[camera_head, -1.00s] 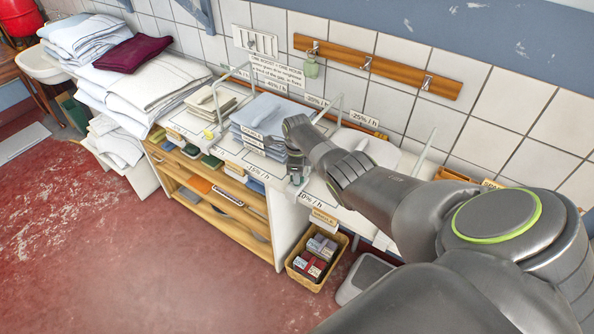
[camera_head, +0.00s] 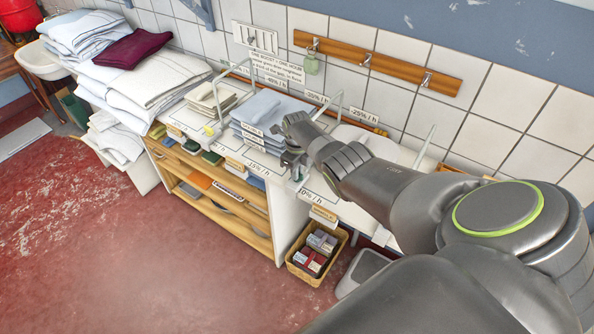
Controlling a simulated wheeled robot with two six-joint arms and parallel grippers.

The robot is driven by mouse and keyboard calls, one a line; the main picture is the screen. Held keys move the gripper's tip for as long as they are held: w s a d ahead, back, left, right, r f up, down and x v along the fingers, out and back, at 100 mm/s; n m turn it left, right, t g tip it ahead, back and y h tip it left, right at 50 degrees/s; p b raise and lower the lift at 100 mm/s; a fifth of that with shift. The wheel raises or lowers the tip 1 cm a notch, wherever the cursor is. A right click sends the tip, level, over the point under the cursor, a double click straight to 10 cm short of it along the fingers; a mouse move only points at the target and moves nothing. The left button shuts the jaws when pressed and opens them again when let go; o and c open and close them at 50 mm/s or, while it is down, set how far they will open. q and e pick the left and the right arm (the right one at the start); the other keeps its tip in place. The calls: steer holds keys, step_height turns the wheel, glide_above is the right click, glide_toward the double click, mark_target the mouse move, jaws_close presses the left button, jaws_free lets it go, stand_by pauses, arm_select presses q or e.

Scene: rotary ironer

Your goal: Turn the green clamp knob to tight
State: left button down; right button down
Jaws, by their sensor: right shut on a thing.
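My right arm comes in from the right and reaches to the front edge of the white counter. My right gripper (camera_head: 293,170) points down at that edge, just right of the folded blue cloth stack (camera_head: 268,112). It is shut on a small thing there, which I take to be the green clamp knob. The knob is too small and too covered by the gripper for me to make out its colour or angle. My left gripper is not in view.
Wire dividers (camera_head: 338,104) stand on the counter close to my right wrist. A basket of small boxes (camera_head: 317,250) sits on the floor below. White and maroon linens (camera_head: 134,48) are piled at the left. The red floor in front is clear.

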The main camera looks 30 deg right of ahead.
steer(key=c, duration=1.5)
jaws_free()
steer(key=shift+o, duration=0.2)
steer(key=shift+r, duration=0.15)
steer(key=shift+w+r, duration=0.1)
steer(key=shift+r, duration=0.25)
steer(key=shift+r+b, duration=0.5)
steer(key=shift+r, duration=0.45)
step_height(320, 180, up, 15)
steer(key=b, duration=0.1)
steer(key=shift+f+b, duration=0.15)
steer(key=shift+b, duration=0.25)
